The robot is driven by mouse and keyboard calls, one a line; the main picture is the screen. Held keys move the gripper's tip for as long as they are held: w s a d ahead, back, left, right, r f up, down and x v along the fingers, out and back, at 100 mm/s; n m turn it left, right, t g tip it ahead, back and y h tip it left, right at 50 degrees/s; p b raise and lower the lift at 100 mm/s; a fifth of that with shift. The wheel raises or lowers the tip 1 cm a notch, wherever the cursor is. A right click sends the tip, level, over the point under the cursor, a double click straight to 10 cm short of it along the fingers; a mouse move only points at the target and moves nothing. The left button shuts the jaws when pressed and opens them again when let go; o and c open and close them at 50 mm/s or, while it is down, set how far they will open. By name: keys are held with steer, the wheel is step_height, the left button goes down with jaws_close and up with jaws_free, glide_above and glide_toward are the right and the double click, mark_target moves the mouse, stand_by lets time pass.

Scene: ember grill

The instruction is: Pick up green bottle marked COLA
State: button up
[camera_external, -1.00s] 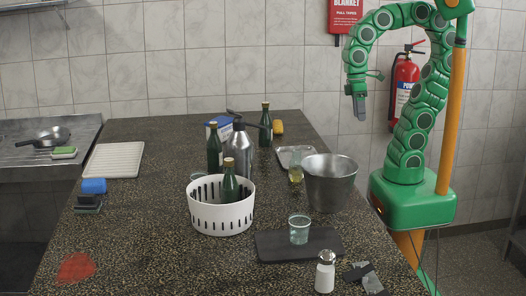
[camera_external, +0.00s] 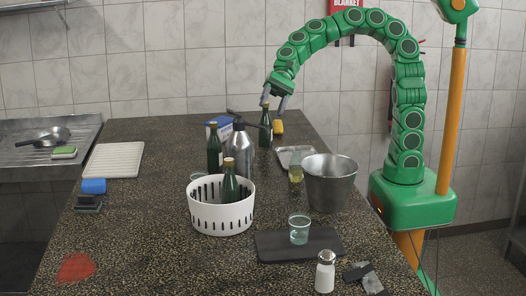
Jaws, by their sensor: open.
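Three dark green bottles stand on the speckled counter; no COLA marking is legible on any. One bottle (camera_external: 265,130) stands at the back right. Another bottle (camera_external: 214,152) is left of the metal pump flask. The third bottle (camera_external: 230,186) stands inside a white slotted basket (camera_external: 221,219). My gripper (camera_external: 275,105) points down with its fingers apart, empty, at the top of the back right bottle. One finger appears beside the bottle's neck and the other to its right. I cannot tell whether they touch it.
A metal pump flask (camera_external: 238,150) stands left of the back bottle, its spout reaching toward it. The counter's left front is mostly clear.

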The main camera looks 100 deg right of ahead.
steer(key=w+d+f+m+t+h, duration=0.1)
steer(key=w+d+f+m+t, duration=0.2)
steer(key=w+d+m, duration=0.45)
steer(key=w+d+f+m+t+h, duration=0.1)
steer(key=w+d+f+m+t, duration=0.15)
steer(key=w+d+m, duration=0.5)
steer(key=n, duration=0.2)
glide_toward(210, 138)
steer(key=w+r, duration=0.1)
steer(key=w, duration=0.1)
steer(key=shift+s+a+r+x, duration=0.1)
steer(key=shift+a+x, duration=0.1)
steer(key=shift+x, duration=0.9)
steer(key=shift+s+a+r+x, duration=0.1)
steer(key=shift+a+x, duration=0.1)
steer(key=shift+x, duration=0.9)
steer(key=shift+s+a+r+x, duration=0.1)
steer(key=shift+a+x, duration=0.1)
steer(key=shift+x, duration=0.85)
steer(key=shift+w+a+f, duration=0.3)
steer(key=shift+w, duration=0.3)
jaws_close()
